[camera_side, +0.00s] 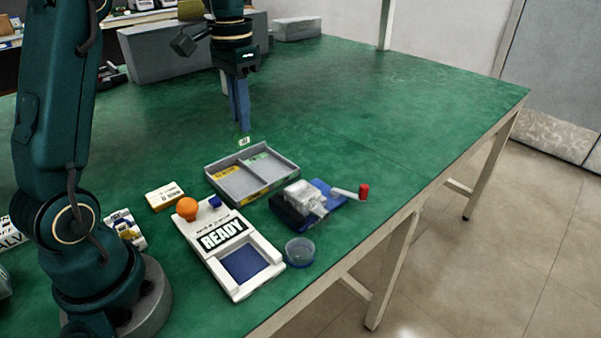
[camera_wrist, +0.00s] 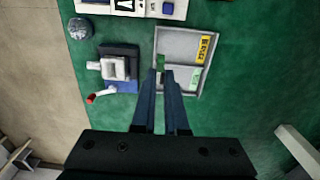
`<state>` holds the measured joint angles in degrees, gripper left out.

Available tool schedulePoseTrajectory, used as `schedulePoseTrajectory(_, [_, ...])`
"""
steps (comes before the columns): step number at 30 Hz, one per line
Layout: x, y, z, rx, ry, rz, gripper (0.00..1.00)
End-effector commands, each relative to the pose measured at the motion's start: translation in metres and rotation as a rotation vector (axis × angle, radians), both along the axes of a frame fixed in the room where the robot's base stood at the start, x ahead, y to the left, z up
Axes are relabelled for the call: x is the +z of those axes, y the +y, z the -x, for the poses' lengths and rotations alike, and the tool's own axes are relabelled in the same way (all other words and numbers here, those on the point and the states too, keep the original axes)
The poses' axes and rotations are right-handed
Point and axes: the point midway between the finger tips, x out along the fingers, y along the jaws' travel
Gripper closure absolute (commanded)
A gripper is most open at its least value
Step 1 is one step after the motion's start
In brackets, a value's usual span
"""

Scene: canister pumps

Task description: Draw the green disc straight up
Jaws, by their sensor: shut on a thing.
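My gripper (camera_side: 243,129) points straight down, its blue fingers shut on a small green disc (camera_side: 244,141) with a pale label. In the wrist view the green disc (camera_wrist: 161,62) shows at the fingertips (camera_wrist: 160,72), partly hidden by them. In the side view the disc appears just behind the far edge of a grey two-compartment tray (camera_side: 282,169). It looks raised clear of the tray, though its exact height is hard to tell. The tray has a yellow label in one compartment and a green label in the other.
A white READY device (camera_side: 193,237) with an orange knob (camera_side: 187,208) stands left of the tray. The green table's far right is clear.

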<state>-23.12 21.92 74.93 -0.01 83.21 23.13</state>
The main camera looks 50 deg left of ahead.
Motion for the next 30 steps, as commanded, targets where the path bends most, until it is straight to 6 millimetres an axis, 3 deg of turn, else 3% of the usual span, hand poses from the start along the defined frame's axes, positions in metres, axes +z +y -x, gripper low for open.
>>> schedulePoseTrajectory(30, [0.041, 0.003, 0.000, 0.000, -0.002, -0.001, 1.00])
